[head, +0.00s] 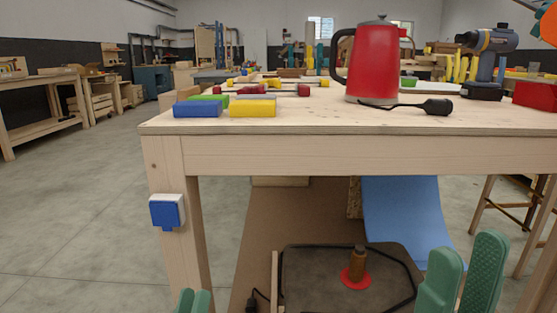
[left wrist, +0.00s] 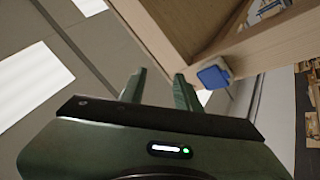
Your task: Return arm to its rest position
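My left gripper (head: 194,303) shows only its green fingertips at the bottom edge of the head view, in front of and below the workbench. In the left wrist view my left gripper (left wrist: 160,88) has its two fingers apart with nothing between them. My right gripper (head: 463,278) stands at the lower right of the head view, its two green fingers upright and apart, with nothing seen between them. The workbench (head: 350,155) is wooden, and both grippers are below its top. My arms are mostly out of view.
A blue-and-white box (head: 167,211) is fixed to the bench's left leg; it also shows near the left gripper's fingers in the left wrist view (left wrist: 213,76). A red kettle (head: 378,65), a drill (head: 490,50) and colored blocks stand on the bench. Open floor (head: 70,220) lies left.

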